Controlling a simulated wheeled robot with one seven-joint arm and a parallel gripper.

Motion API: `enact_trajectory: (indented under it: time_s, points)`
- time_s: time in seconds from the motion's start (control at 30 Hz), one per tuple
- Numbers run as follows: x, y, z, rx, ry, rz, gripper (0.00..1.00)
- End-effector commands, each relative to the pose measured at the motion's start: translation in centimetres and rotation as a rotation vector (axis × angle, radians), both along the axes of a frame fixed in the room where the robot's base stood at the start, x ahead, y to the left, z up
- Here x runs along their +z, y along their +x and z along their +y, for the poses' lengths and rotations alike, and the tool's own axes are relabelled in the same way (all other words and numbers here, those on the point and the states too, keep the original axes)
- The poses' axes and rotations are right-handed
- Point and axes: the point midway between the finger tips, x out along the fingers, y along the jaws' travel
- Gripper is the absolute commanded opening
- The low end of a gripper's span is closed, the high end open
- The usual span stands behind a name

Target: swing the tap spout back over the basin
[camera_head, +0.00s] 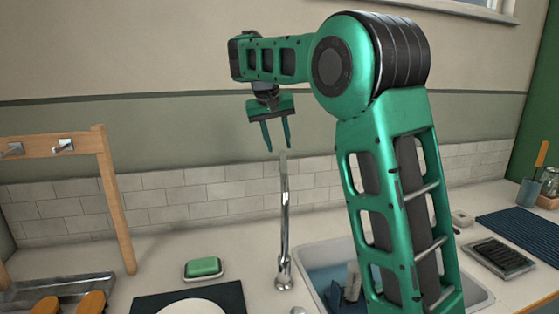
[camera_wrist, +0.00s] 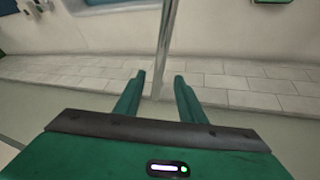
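The chrome tap (camera_head: 285,225) rises from the counter just left of the basin (camera_head: 319,292). It looks like one thin upright line in the head view, so I cannot tell which way the spout points. My gripper (camera_head: 279,147) hangs above the tap's top, fingers down, apart and empty. In the wrist view my gripper (camera_wrist: 160,75) shows its two fingers with a gap, and the tap (camera_wrist: 167,40) runs down the picture into that gap. I cannot tell whether the tap is between the fingers or beyond them. My arm hides part of the basin.
A green soap (camera_head: 203,266) in a dish sits left of the tap. A dark mat with a white plate (camera_head: 192,307) is at the front. A wooden rack (camera_head: 115,200) stands at left. A drying mat (camera_head: 525,232) and black tray (camera_head: 498,257) lie right of the basin.

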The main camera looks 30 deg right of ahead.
Motion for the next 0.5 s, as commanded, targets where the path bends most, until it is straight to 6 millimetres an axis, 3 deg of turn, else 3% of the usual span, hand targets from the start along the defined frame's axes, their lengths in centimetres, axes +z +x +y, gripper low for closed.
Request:
enact_trajectory:
  time_s: [0.2, 0.5]
  points:
    - [-3.6, 0.9, -1.4, -0.002, 0.002, 0.004, 0.36]
    - [-5.9, 1.7, -2.2, -0.001, 0.002, 0.000, 0.36]
